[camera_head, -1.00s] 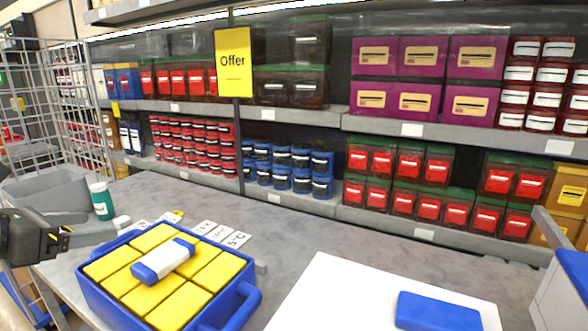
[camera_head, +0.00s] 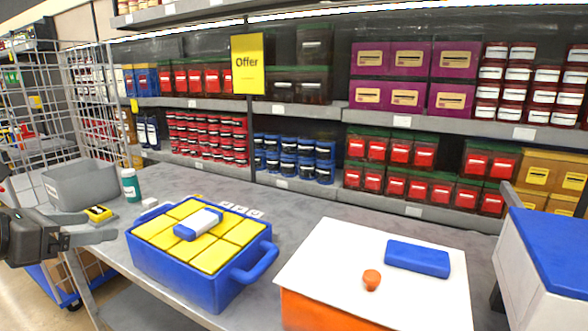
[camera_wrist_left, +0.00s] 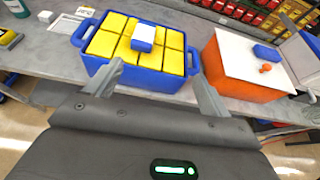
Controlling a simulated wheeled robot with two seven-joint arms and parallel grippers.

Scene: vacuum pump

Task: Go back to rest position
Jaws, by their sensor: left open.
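My left gripper (camera_head: 100,228) is at the left of the head view, beside the table, left of a blue crate (camera_head: 196,292). Its fingers are apart with nothing between them. In the left wrist view my left gripper (camera_wrist_left: 153,64) is open, with the crate (camera_wrist_left: 150,83) ahead beyond the fingertips. The crate holds several yellow blocks (camera_head: 157,235), and a white and blue device (camera_head: 198,224) lies on top of them. My right gripper is not in view.
An orange box (camera_head: 320,312) with a white top (camera_head: 330,262) stands right of the crate, carrying a blue block (camera_head: 418,258) and an orange knob (camera_head: 372,279). Stocked shelves close off the back.

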